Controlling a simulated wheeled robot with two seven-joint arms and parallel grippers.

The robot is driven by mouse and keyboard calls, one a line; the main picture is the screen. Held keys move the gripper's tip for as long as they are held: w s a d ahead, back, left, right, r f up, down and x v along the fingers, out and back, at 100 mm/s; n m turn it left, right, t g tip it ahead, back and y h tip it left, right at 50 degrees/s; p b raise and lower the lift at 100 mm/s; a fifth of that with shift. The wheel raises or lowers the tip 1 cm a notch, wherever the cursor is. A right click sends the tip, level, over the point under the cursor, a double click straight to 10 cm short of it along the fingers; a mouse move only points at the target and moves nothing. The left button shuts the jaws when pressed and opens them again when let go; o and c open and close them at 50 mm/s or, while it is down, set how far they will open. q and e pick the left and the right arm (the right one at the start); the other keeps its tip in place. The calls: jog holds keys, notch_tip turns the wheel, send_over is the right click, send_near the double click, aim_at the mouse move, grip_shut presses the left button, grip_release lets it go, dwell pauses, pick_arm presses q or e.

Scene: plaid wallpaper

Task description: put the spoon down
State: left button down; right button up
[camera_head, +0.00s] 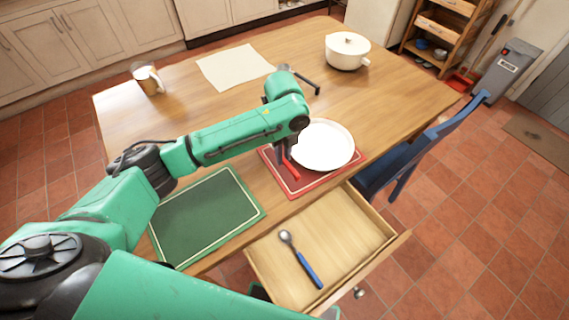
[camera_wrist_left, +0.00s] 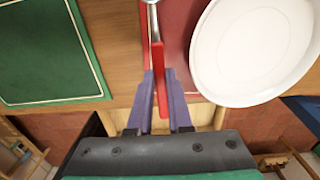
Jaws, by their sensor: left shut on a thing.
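My left gripper (camera_head: 284,152) is shut on a red-handled utensil (camera_wrist_left: 158,72) with a metal shaft. Its far end is cut off in the left wrist view, so I cannot tell its head shape. The red handle also shows in the head view (camera_head: 291,170), over the red placemat (camera_head: 292,189) just left of the white plate (camera_head: 325,146). I cannot tell whether it touches the mat. A spoon with a blue handle (camera_head: 308,272) lies in the open drawer (camera_head: 345,235). My right gripper is not in view.
A green placemat (camera_head: 207,216) lies left of the red one on the wooden table (camera_head: 225,110). A mug (camera_head: 148,79), a pale sheet (camera_head: 235,66) and a white pot (camera_head: 347,52) stand farther back. A blue chair (camera_head: 415,145) is at the right edge.

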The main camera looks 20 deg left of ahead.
aim_at(285, 159)
pick_arm(q)
notch_tip(285, 159, down, 5)
jog(key=shift+d+f, duration=0.1)
jog(key=shift+d, duration=0.05)
jog(key=c, duration=0.8)
grip_release()
jog(key=shift+c, duration=0.2)
notch_tip(285, 159, up, 12)
jog(key=shift+r, duration=0.15)
